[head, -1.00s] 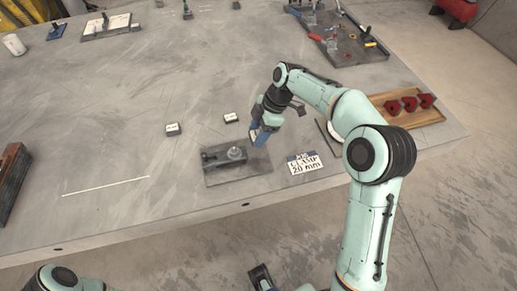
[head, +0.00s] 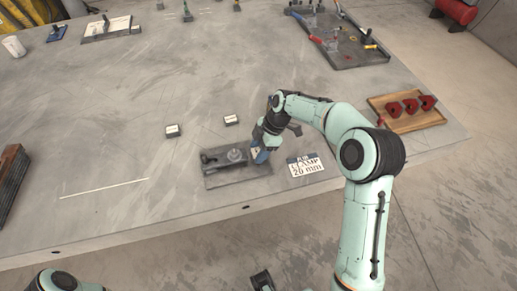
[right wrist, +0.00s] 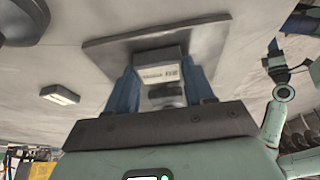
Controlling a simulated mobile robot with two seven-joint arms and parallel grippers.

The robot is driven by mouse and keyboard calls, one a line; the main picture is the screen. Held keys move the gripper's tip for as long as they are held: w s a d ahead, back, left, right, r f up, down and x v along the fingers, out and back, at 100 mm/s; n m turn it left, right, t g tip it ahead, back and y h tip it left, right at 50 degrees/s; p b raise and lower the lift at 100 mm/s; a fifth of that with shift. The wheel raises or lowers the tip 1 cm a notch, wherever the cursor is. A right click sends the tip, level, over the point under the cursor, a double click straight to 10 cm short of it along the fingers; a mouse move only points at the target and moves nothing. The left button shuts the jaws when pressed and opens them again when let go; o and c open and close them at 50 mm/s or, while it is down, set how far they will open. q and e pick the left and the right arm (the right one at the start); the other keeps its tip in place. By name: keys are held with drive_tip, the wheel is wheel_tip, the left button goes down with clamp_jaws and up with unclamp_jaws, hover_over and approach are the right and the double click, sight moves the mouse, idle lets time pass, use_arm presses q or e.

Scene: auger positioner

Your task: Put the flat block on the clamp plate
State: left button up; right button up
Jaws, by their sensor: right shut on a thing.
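The clamp plate (head: 225,178) is a dark grey rectangular plate near the table's front edge, with a clamp (head: 235,155) on it. It also shows in the right wrist view (right wrist: 205,40). My right gripper (head: 259,156) is at the plate's right end. Its blue fingers are shut on a flat block (right wrist: 165,72) with a white label, seen between them in the right wrist view. Whether the block touches the plate cannot be told. A dark gripper part, seemingly my left gripper (head: 263,281), shows at the bottom edge; its jaws are unclear.
Two small labelled blocks (head: 172,131) (head: 231,119) lie behind the plate. A clamp sign (head: 306,167) lies to its right. A wooden tray (head: 408,112) with red pieces and a dark tool tray (head: 345,45) are farther right. The table left of the plate is mostly clear.

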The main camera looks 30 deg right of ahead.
drive_tip(key=o, duration=1.3)
drive_tip(key=shift+f, duration=0.1)
drive_tip(key=shift+r, duration=0.3)
drive_tip(key=p+v, duration=0.1)
drive_tip(key=v, duration=1)
drive_tip(key=shift+s+d+r, duration=0.1)
drive_tip(key=shift+d+r, duration=0.1)
drive_tip(key=shift+r, duration=0.15)
drive_tip(key=shift+f+p, duration=0.1)
drive_tip(key=shift+p, duration=0.2)
